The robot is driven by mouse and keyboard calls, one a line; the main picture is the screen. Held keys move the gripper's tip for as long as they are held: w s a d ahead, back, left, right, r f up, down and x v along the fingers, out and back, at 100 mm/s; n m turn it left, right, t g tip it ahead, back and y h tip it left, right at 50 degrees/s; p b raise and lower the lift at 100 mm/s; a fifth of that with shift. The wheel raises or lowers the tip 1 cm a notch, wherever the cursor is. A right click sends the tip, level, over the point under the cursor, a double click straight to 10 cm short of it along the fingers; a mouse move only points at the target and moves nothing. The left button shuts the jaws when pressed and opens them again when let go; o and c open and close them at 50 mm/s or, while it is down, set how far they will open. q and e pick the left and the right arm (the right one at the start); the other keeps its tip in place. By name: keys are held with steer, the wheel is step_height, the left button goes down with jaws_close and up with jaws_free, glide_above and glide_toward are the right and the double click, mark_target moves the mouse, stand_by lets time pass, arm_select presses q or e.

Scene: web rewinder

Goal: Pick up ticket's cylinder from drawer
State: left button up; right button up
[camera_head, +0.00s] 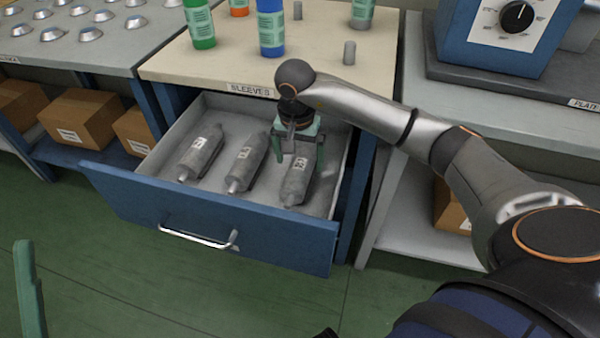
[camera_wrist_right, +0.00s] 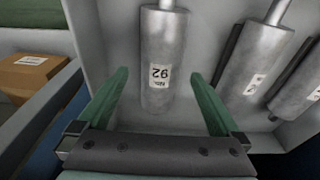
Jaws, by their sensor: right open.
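Three grey metal cylinders with white labels lie in the open blue drawer (camera_head: 210,225): a left one (camera_head: 200,152), a middle one (camera_head: 246,162) and a right one (camera_head: 297,182). My right gripper (camera_head: 301,158) is open above the right cylinder. In the right wrist view the open green fingers (camera_wrist_right: 158,75) stand to either side of that cylinder (camera_wrist_right: 163,45), whose label reads 92. Its far end is cut off there. The other two cylinders' labels are too small to read. One green finger of my left gripper (camera_head: 28,290) shows at the lower left. No ticket is recognisable.
The drawer sits under a table labelled SLEEVES (camera_head: 250,90), with a green bottle (camera_head: 199,22), a blue bottle (camera_head: 270,28) and small grey pieces on top. A blue machine with a dial (camera_head: 516,16) stands at the right. Cardboard boxes (camera_head: 78,118) fill the left shelf.

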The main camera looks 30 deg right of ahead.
mark_target(300, 164)
step_height(300, 164, down, 3)
steer(key=shift+w+d+f+b, duration=0.1)
steer(key=shift+d+f+b, duration=0.05)
steer(key=shift+b, duration=0.2)
jaws_close()
stand_by(0.6)
